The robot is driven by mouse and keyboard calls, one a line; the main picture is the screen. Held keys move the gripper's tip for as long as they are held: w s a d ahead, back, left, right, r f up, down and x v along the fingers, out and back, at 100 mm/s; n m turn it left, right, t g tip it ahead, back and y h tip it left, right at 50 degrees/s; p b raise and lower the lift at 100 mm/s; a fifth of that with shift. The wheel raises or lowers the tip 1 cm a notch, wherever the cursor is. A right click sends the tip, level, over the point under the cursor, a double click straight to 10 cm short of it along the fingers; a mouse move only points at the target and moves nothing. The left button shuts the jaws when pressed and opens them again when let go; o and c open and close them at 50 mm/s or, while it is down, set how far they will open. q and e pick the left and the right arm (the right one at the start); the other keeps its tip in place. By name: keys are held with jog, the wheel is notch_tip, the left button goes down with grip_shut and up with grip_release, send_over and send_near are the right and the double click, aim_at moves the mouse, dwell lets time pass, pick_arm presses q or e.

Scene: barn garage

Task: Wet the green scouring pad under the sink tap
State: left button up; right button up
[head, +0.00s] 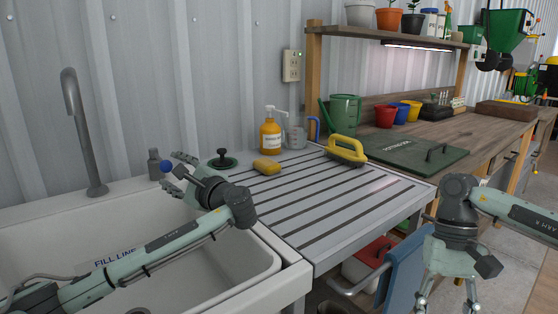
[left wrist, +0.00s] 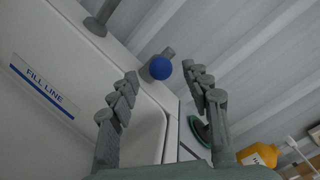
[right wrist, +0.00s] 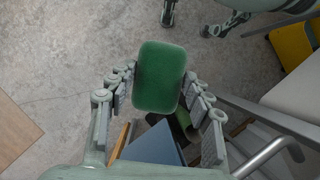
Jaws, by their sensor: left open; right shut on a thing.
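The green scouring pad (right wrist: 160,78) is held between the fingers of my right gripper (right wrist: 158,88) in the right wrist view. My right gripper hangs low right of the drainboard in the head view (head: 447,300); the pad is not visible there. The grey sink tap (head: 75,130) arches over the white sink (head: 270,262) at the left. A grey tap valve with a blue knob (head: 165,167) stands on the back rim. My left gripper (head: 177,172) is open and empty at the knob. In the left wrist view the knob (left wrist: 160,68) sits between the spread fingers, apparently untouched.
The slatted drainboard (head: 330,205) holds a yellow sponge (head: 267,167), a soap bottle (head: 270,135), a glass jug (head: 296,135) and a yellow-handled tool (head: 346,150). A black-topped plug (head: 222,159) lies near my left gripper. A blue cloth (head: 405,275) hangs from the front rail.

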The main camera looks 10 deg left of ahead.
aim_at(169, 169)
pick_arm(q)
jog(key=b+x, duration=0.1)
jog(key=x, duration=0.3)
jog(key=shift+f, duration=0.15)
jog(key=shift+w+a, duration=0.3)
jog(key=shift+a, duration=0.05)
grip_shut()
